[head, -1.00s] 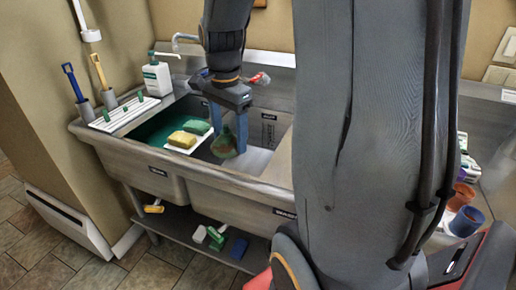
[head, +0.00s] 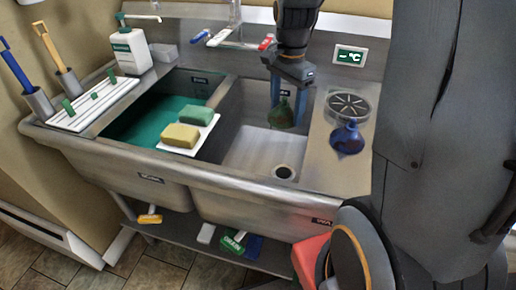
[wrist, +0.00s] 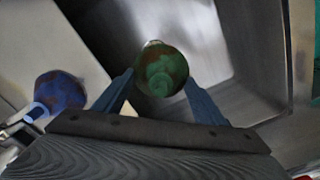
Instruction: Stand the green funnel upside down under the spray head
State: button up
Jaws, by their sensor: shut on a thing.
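My gripper (head: 287,104) is shut on the green funnel (head: 281,114), which has brown stains. It holds the funnel in the air over the right basin, with the narrow part looking uppermost and the wide part below. In the wrist view the funnel (wrist: 160,70) sits between the two blue fingers of my gripper (wrist: 160,82). A round slotted spray plate (head: 349,104) lies on the steel deck to the right of the funnel. I cannot tell for sure which fitting is the spray head.
A stained blue funnel (head: 347,139) stands on the deck just in front of the round plate; it also shows in the wrist view (wrist: 58,92). The right basin (head: 262,152) has a drain. Sponges (head: 181,136) sit on a white tray (head: 206,134) by the green-filled left basin.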

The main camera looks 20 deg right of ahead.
aim_at(257, 160)
jog(key=w+a+f+n+b, duration=0.1)
jog(key=w+a+f+b, duration=0.1)
jog(key=f, duration=0.4)
jog(key=w+a+f+n+b, duration=0.1)
jog(key=w+a+f+b, duration=0.1)
jog(key=f, duration=0.4)
jog(key=w+a+f+n+b, duration=0.1)
jog(key=w+a+f+b, duration=0.1)
jog(key=f, duration=0.5)
jog(key=shift+w+f+b, duration=0.1)
jog(key=shift+w+b, duration=0.7)
jog(key=shift+b, duration=0.25)
jog(key=shift+f+b, duration=1.9)
jog(key=shift+f, duration=0.05)
jog(key=shift+p, duration=0.4)
jog(key=shift+p, duration=0.35)
jog(key=shift+f, duration=0.5)
jog(key=o, duration=1.5)
jog(key=shift+c, duration=0.2)
jog(key=shift+r, duration=0.2)
jog(key=shift+r+p, duration=0.8)
